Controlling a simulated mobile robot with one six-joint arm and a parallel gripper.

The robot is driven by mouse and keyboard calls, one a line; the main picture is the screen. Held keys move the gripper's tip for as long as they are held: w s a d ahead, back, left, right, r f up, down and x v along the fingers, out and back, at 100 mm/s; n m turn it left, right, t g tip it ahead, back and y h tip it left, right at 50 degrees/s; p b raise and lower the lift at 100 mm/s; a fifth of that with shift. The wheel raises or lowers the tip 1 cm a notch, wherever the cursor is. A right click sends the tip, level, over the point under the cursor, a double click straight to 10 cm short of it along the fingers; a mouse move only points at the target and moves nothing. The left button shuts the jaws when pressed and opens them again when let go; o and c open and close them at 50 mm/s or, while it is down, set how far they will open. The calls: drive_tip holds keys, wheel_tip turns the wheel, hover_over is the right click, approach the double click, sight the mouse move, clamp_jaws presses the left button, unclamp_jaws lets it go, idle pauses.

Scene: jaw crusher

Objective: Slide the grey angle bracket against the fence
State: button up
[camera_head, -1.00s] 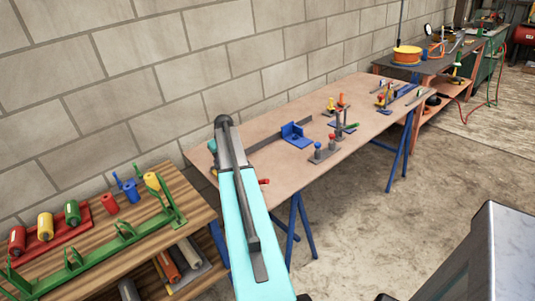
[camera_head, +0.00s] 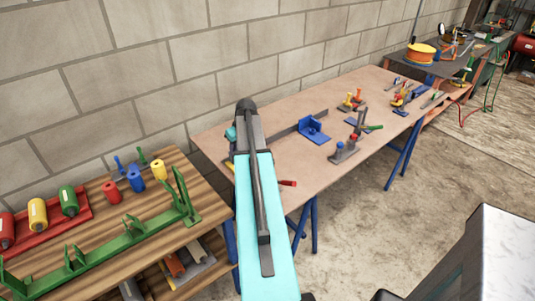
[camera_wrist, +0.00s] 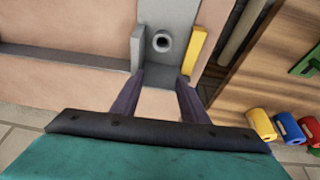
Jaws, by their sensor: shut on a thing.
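In the wrist view, the grey angle bracket (camera_wrist: 150,15) has an upright flange on its left and a round hole or boss in its plate. My gripper (camera_wrist: 155,82) has its two dark fingers at the bracket's near end, one on each side, and is shut on it. The fence seems to be the long grey bar (camera_wrist: 65,58) running left from beside the bracket; whether they touch is unclear. In the head view, the grey bar (camera_head: 285,131) lies along the workbench, with a blue angled block (camera_head: 313,130) at it. My arm hides the bracket and gripper there.
A yellow piece (camera_wrist: 197,47) lies just right of the bracket. The workbench (camera_head: 300,165) holds clamps and tools farther right. A wooden shelf unit (camera_head: 150,250) on the left carries a green rack (camera_head: 110,238) and coloured cylinders. A block wall runs behind.

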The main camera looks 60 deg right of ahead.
drive_tip(key=r, duration=0.1)
drive_tip(key=s+r+p, duration=0.1)
drive_tip(key=r, duration=0.1)
drive_tip(key=shift+s+a+r+t, duration=0.15)
drive_tip(key=shift+s+r+t, duration=0.05)
drive_tip(key=shift+r+t, duration=0.1)
idle(0.4)
